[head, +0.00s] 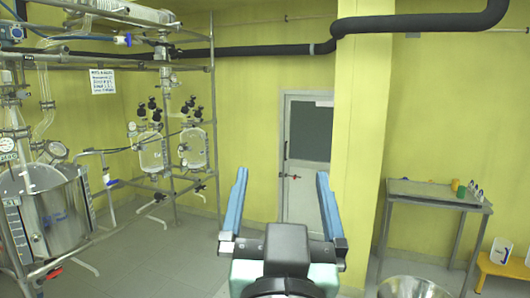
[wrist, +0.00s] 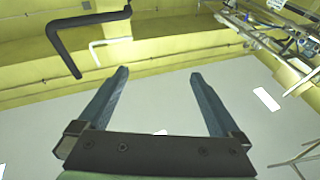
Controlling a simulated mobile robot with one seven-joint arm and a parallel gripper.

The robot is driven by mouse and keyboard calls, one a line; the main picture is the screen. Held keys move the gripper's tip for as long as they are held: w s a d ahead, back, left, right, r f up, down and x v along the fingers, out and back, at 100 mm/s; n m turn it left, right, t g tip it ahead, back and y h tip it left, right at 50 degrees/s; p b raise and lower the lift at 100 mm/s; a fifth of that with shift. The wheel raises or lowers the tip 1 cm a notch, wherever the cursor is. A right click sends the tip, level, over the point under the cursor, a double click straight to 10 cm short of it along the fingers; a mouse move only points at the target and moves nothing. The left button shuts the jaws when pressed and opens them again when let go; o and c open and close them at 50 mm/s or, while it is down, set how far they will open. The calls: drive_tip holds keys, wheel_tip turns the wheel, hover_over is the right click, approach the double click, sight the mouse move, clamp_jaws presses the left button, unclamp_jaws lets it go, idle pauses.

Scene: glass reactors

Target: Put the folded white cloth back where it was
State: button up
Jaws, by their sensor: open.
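My gripper (head: 282,176) is open and empty, with its two blue fingers pointing up and wide apart in the head view. In the wrist view the open gripper (wrist: 160,74) also has nothing between its fingers. I cannot make out a folded white cloth in either view. No contact between the gripper and any object shows.
A steel-topped table (head: 425,191) with small coloured containers (head: 461,191) stands at right. A metal bowl (head: 414,289) and a yellow stool (head: 502,268) are near it. Glass reactors (head: 45,215) in a pipe frame fill the left. Floor (head: 165,245) is clear between them.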

drive_tip(key=s+a+r+n+t+y, duration=0.1)
drive_tip(key=s+a+r+t, duration=0.1)
drive_tip(key=s+r+t, duration=0.3)
drive_tip(key=s+r, duration=0.4)
drive_tip(key=r, duration=0.4)
drive_tip(key=shift+r, duration=0.1)
